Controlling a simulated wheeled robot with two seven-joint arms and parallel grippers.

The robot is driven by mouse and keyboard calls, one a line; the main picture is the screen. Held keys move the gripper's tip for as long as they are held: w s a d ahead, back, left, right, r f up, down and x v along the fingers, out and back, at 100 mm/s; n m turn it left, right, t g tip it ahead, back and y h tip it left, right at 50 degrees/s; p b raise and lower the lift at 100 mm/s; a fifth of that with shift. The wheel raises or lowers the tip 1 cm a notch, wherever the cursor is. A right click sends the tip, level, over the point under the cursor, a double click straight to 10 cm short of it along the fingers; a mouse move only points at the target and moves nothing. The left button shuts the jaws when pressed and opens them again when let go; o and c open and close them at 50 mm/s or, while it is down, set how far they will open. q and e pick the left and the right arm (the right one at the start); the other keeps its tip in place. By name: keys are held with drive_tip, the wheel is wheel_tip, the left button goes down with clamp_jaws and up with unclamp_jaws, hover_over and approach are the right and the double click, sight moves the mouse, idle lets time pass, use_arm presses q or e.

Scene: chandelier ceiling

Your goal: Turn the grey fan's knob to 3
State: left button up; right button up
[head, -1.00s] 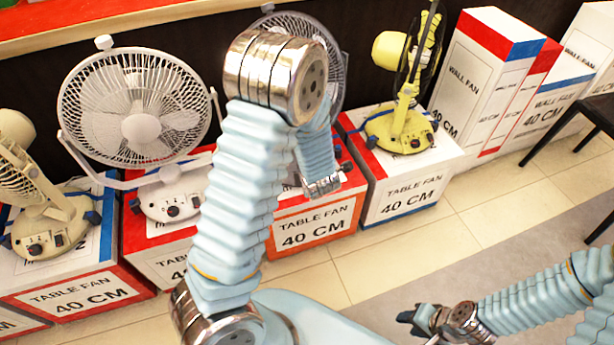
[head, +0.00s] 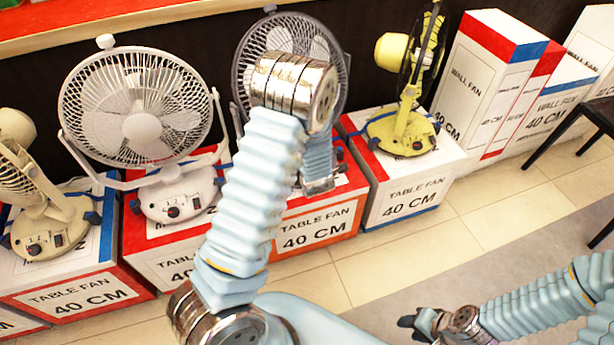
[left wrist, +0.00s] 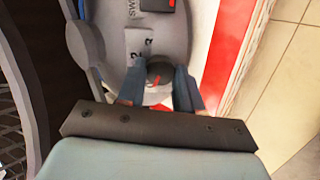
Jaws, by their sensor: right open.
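The grey fan (head: 262,62) stands on a red-and-white box, largely hidden behind my left arm in the head view. Its base (left wrist: 180,30) fills the upper middle of the left wrist view, with a dark round knob (left wrist: 160,68) and printed numbers, a 2 legible, beside it. My left gripper (left wrist: 160,80) has its fingers apart, one on each side of the knob; whether they touch it I cannot tell. In the head view the left gripper (head: 318,186) is at the fan's base. My right gripper (head: 408,328) is open and empty over the floor at lower right.
A white fan (head: 140,125) and a beige fan (head: 45,225) stand on boxes to the left. A yellow fan (head: 402,135) stands on a box to the right. Wall-fan boxes (head: 490,75) and a dark bench (head: 600,110) are farther right. The tiled floor in front is clear.

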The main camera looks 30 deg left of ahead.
use_arm(q)
drive_tip(key=shift+c, duration=1.4)
